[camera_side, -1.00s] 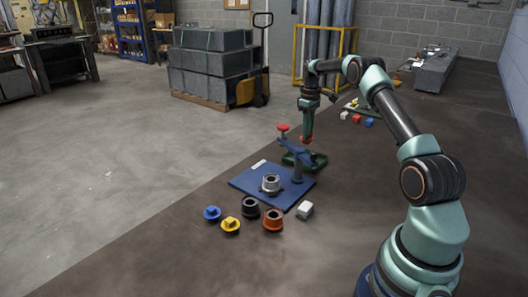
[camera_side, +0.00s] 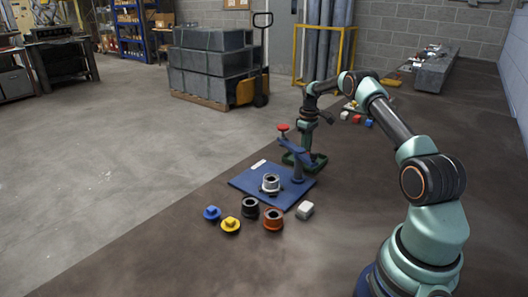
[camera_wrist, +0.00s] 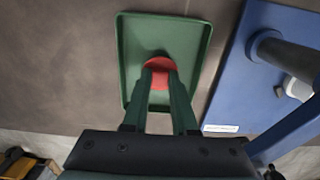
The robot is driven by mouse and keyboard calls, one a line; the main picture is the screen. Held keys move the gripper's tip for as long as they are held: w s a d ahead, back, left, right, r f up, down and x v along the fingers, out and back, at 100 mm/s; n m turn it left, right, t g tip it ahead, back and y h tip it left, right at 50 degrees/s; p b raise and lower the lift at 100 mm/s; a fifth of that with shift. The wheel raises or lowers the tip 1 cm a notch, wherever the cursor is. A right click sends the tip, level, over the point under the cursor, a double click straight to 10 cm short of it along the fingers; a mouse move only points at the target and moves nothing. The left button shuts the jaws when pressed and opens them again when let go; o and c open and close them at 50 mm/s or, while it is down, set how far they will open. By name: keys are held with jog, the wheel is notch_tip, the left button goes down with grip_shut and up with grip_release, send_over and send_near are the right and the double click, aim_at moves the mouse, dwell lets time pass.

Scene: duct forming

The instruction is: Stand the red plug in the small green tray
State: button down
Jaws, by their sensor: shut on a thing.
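The red plug (camera_wrist: 160,71) is between the two green fingertips of my gripper (camera_wrist: 160,78) in the wrist view, with the small green tray (camera_wrist: 135,30) around it in the picture. My gripper (camera_side: 304,148) is shut on the plug and points down at the tray (camera_side: 320,160) in the side view. There the plug is hidden behind the blue fixture's arm and my fingers. I cannot tell whether the plug touches the tray floor.
A blue board (camera_side: 247,182) with a post, a lever and a red knob (camera_side: 283,127) stands close in front of the tray. A grey ring (camera_side: 270,184) sits on it. Blue (camera_side: 212,213), yellow (camera_side: 230,225), black (camera_side: 250,208), orange (camera_side: 273,220) and white (camera_side: 305,210) parts lie nearer.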

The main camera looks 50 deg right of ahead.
jog(key=c, duration=0.7)
grip_release()
notch_tip(320, 180, up, 12)
jog(key=a+r+t+h, duration=0.1)
jog(key=a+r, duration=0.6)
jog(key=a, duration=0.2)
jog(key=a+r+t, duration=0.1)
jog(key=a+r, duration=0.5)
jog(key=a, duration=0.4)
jog(key=s+a+f+t+y, duration=0.1)
jog(key=s+a+f+t, duration=0.1)
jog(key=s+a, duration=1.3)
jog(key=shift+s+a+f+t, duration=0.2)
jog(key=shift+a+t, duration=0.6)
jog(key=shift+a, duration=0.7)
